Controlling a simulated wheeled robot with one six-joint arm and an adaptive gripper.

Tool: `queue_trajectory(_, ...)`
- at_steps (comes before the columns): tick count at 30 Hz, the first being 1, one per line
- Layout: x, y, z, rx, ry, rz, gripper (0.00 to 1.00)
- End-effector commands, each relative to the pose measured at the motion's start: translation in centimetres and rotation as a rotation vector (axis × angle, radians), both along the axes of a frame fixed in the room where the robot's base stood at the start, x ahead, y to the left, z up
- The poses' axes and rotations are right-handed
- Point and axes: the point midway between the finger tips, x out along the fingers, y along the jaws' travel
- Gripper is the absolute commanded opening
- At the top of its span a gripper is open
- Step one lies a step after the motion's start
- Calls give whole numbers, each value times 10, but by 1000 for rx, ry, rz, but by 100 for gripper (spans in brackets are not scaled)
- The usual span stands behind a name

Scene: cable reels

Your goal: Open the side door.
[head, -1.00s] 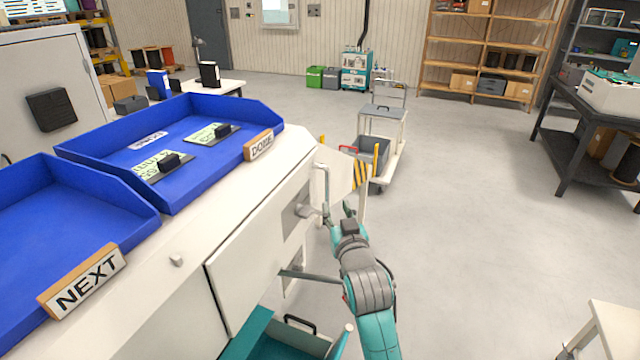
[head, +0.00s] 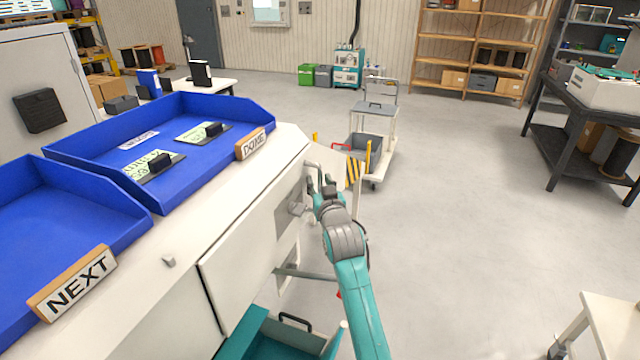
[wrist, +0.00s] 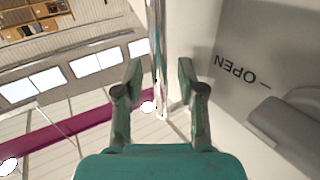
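The white side door (head: 245,262) is a flat panel on the side of the white cabinet and looks closed. A grey plate (head: 284,219) with a grey lever (head: 298,208) sits near its far end. The wrist view shows the plate's "OPEN" lettering (wrist: 241,72) and the lever (wrist: 285,122) at right. A shiny upright bar handle (wrist: 157,45) runs between my fingers; its top bend (head: 311,165) shows in the head view. My gripper (head: 321,184) is open at the bar, and in the wrist view (wrist: 158,92) both fingers stand apart from it. Actual contact cannot be seen.
Blue trays (head: 262,112) stand on the cabinet top. A grey trolley (head: 385,125) and a yellow-black striped piece (head: 353,172) stand beyond my gripper.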

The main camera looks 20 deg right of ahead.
Motion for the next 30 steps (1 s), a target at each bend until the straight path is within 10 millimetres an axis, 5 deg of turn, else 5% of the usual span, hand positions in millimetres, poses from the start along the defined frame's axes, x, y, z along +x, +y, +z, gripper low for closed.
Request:
queue_trajectory(5, 0, 0, 0, 0, 0, 0, 37)
queue_trajectory(9, 0, 0, 0, 0, 0, 0, 2)
queue_trajectory(10, 0, 0, 0, 0, 0, 0, 0)
queue_trajectory(22, -5, -5, 1, 1, -1, -16, 0)
queue_trajectory(30, -38, -36, -1, -1, 0, -130, 0)
